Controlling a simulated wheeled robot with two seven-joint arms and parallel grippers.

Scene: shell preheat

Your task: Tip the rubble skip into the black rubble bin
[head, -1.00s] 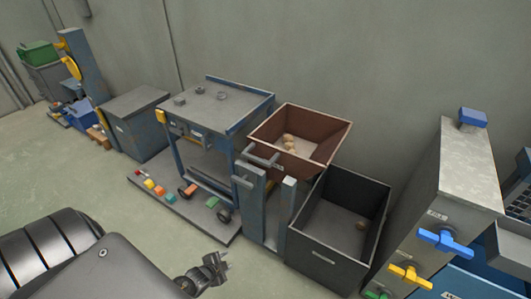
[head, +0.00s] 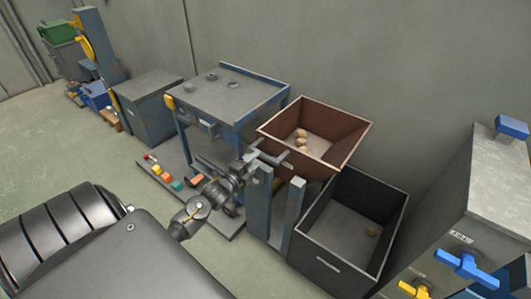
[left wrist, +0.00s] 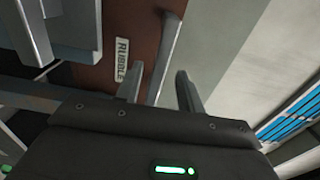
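The rubble skip (head: 348,150) is a brown open box holding a few tan lumps, sitting level on grey posts. Its front wall with a RUBBLE label also shows in the left wrist view (left wrist: 122,60). A grey bar handle (left wrist: 167,55) runs along that wall. My left gripper (head: 258,155) is at the handle; in the left wrist view its two fingers (left wrist: 158,88) stand apart with the bar between them. The black rubble bin (head: 322,266) stands on the floor right of the posts, below the skip, with one small brown lump inside. My right gripper is not in view.
A blue-framed grey table (head: 228,95) stands left of the skip, with coloured blocks on its base plate. A grey cabinet (head: 485,185) with blue and yellow valve handles stands close right of the bin. Open floor lies at the left.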

